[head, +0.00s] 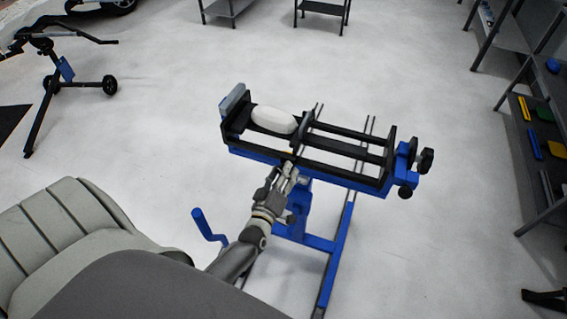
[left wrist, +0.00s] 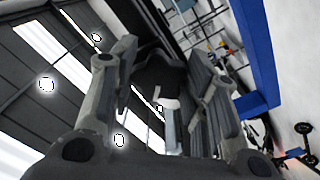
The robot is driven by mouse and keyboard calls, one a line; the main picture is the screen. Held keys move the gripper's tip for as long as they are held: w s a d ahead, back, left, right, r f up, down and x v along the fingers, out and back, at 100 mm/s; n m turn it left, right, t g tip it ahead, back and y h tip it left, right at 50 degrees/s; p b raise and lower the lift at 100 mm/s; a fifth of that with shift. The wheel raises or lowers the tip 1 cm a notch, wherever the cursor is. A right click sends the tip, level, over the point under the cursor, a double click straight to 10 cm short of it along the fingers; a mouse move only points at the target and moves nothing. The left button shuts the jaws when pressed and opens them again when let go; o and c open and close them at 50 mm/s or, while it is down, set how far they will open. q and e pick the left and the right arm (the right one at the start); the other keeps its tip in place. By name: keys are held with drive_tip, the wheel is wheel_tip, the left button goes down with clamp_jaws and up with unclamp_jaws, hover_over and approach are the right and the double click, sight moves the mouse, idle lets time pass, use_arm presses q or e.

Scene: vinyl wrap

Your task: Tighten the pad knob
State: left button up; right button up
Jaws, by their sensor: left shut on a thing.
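The blue and black clamp stand (head: 262,156) stands in the middle of the head view, with a white oval item (head: 274,119) lying at its left end. A dark upright pad bracket (head: 301,130) crosses the rails right of the white item. My left gripper (head: 290,172) is at the stand's front rail, just below that bracket. In the left wrist view its two fingers stand on either side of a dark rounded part (left wrist: 162,70), which looks like the pad knob. The fingers are shut on it. The hand mostly hides the knob in the head view. My right gripper is out of view.
Black knobs (head: 427,160) sit at the stand's right end. A blue crank handle (head: 208,226) sticks up left of my forearm. A grey seat (head: 60,235) is at lower left, and shelving (head: 520,110) lines the right. Open floor surrounds the stand.

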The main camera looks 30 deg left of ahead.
use_arm(q)
drive_tip(key=m, duration=0.4)
drive_tip(key=m+p, duration=0.1)
drive_tip(key=m, duration=0.3)
drive_tip(key=shift+s+a+f+m, duration=0.1)
drive_tip(key=shift+a+f+m, duration=0.1)
drive_tip(key=shift+m, duration=0.5)
drive_tip(key=o, duration=1)
drive_tip(key=shift+r, duration=0.1)
drive_tip(key=v, duration=1.2)
